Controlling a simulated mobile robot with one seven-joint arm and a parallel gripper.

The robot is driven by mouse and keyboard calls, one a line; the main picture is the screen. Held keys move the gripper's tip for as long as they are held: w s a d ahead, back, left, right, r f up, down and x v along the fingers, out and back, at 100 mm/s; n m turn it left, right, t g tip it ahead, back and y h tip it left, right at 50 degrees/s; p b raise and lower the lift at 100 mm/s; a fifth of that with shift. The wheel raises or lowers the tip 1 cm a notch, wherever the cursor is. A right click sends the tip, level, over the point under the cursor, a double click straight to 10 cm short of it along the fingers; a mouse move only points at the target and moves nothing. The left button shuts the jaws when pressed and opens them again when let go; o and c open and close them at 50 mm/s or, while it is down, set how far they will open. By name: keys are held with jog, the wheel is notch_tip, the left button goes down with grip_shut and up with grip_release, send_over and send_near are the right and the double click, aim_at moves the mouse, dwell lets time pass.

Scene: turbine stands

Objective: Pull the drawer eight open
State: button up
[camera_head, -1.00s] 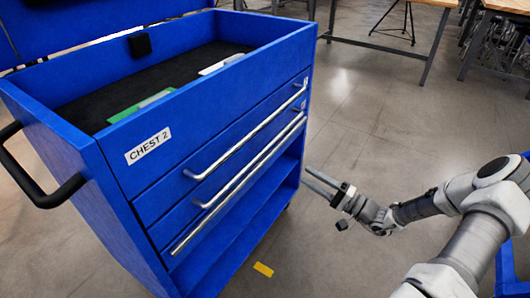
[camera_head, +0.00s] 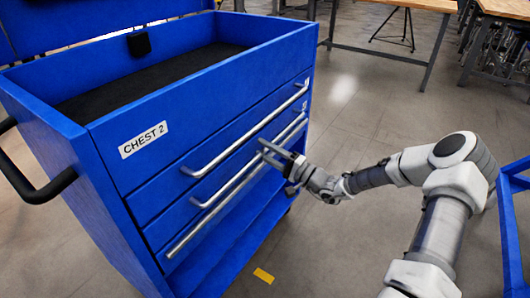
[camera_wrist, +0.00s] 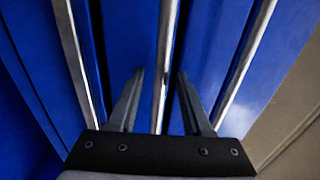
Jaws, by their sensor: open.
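The blue chest marked "CHEST 2" (camera_head: 143,140) stands at left in the head view. Its front has an upper drawer with a silver bar handle (camera_head: 240,133) and a lower drawer with a similar handle (camera_head: 228,182). Small labels sit at the right ends of the drawers, too small to read, so I cannot tell which is eight. Both drawers look shut. My gripper (camera_head: 264,149) is open at the chest's front, near the lower handles. In the wrist view, a silver bar (camera_wrist: 163,60) runs between my gripper's (camera_wrist: 160,76) two fingers; I cannot tell whether they touch it.
Another silver bar (camera_head: 215,218) runs along the edge below the lower drawer, above an open shelf. A black side handle (camera_head: 40,190) sticks out at left. A blue frame (camera_head: 512,220) stands at the right edge. Tables (camera_head: 385,45) stand behind; floor between is clear.

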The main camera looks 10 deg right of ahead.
jog(key=shift+c, duration=0.2)
grip_shut()
dwell(1.3)
